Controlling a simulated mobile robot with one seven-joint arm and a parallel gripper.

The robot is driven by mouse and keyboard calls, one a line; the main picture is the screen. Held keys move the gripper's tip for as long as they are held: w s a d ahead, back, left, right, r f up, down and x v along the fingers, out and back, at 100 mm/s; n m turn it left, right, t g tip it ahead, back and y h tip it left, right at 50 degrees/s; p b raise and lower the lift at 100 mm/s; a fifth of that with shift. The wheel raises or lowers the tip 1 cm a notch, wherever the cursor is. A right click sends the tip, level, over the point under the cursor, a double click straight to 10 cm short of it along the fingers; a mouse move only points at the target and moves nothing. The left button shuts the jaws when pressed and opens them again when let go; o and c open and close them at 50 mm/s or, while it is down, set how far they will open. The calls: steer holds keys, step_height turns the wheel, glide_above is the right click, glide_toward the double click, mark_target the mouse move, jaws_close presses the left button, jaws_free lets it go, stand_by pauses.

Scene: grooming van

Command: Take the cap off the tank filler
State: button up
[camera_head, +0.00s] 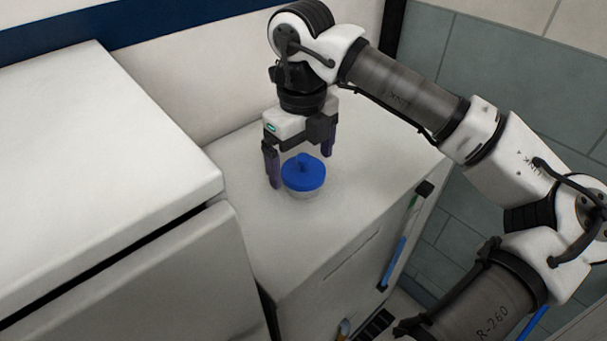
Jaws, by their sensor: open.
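The cap (303,174) is blue and round with a raised grip on top. It sits on the short pale neck of the tank filler (303,194), on top of a white cabinet-like unit (350,205). My gripper (299,171) points down over the cap with its fingers apart. The left finger is beside the cap's left edge and the right finger is behind and to its right. I cannot tell whether either finger touches the cap. The cap looks level, and most of the neck is hidden beneath it.
A large white cabinet (110,150) stands close on the left, higher than the unit's top. A white wall (200,90) with a blue stripe is behind. A blue-handled item (398,250) is on the unit's right side. The unit's top around the filler is clear.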

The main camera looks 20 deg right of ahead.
steer(key=shift+f, duration=0.35)
steer(key=c, duration=1)
steer(key=shift+r, duration=0.1)
steer(key=shift+c, duration=0.2)
steer(key=shift+r, duration=0.1)
